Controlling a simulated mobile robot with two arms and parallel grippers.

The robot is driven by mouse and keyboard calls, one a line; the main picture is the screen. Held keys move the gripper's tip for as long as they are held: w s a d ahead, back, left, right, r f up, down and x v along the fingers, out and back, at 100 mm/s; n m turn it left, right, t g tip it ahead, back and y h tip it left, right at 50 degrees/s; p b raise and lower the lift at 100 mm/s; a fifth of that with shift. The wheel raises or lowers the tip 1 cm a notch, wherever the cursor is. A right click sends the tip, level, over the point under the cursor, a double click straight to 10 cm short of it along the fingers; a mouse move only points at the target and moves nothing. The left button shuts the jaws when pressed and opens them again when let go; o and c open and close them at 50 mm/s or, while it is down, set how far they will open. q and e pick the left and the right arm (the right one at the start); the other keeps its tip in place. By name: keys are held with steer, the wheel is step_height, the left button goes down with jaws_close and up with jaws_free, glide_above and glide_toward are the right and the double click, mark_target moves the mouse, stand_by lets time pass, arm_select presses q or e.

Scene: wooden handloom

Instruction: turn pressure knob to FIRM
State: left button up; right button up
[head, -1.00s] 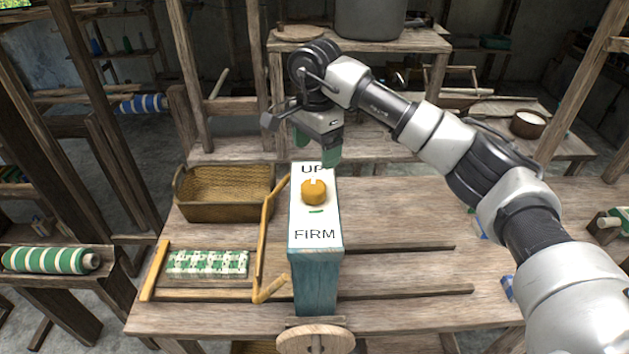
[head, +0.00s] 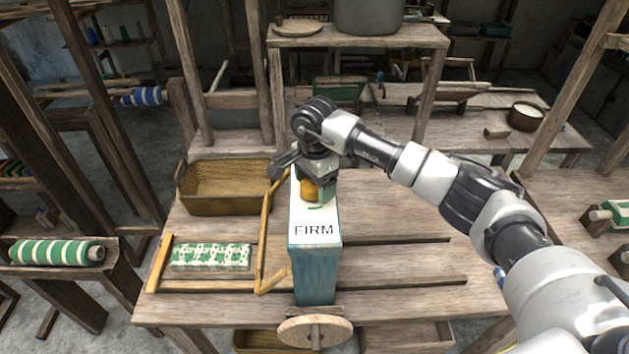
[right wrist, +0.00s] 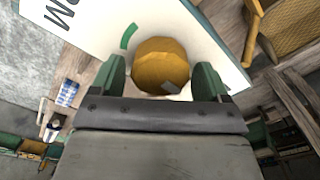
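The orange pressure knob (head: 308,189) sits on the white top face of a teal post (head: 315,272). The word FIRM (head: 314,230) shows on the near end of that face; the far end is covered by my gripper. In the right wrist view the round knob (right wrist: 160,66) has a small grey mark on the side away from FIRM, and a green arc (right wrist: 128,36) lies beside it. My right gripper (head: 319,192) is down at the knob, its green fingers on either side with small gaps visible. My left gripper is not in view.
A wicker basket (head: 222,190) and a green patterned cloth (head: 211,256) lie left of the post. A yellow-brown wooden lever (head: 265,230) stands close to the post's left side. A wooden wheel (head: 315,331) is in front. The slatted bench top to the right is mostly clear.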

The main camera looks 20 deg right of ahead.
steer(key=c, duration=0.8)
steer(key=shift+o, duration=0.2)
